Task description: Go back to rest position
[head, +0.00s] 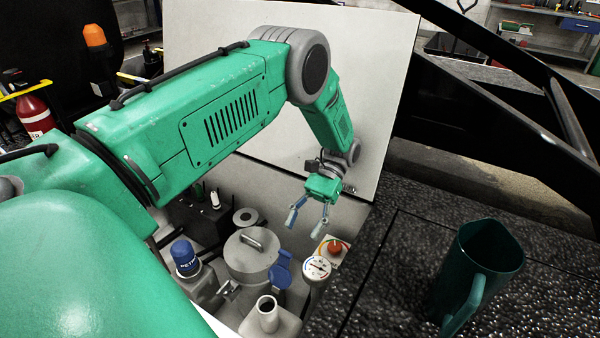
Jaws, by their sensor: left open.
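My left gripper (308,217) hangs at the end of my green left arm, which reaches in from the left. Its two fingers are spread and hold nothing. It is above an open bay of machine parts, in front of a pale raised panel (378,90). Below it are a round gauge (316,268) and a red knob (335,247), apart from the fingers. My right gripper is not in view.
A dark green jug (478,270) stands on the black textured surface (385,285) at right. The bay holds a grey lidded tank (250,262), a blue cap (185,256) and an open pipe neck (267,312). Black beams (490,130) cross the upper right. A red extinguisher (35,115) stands far left.

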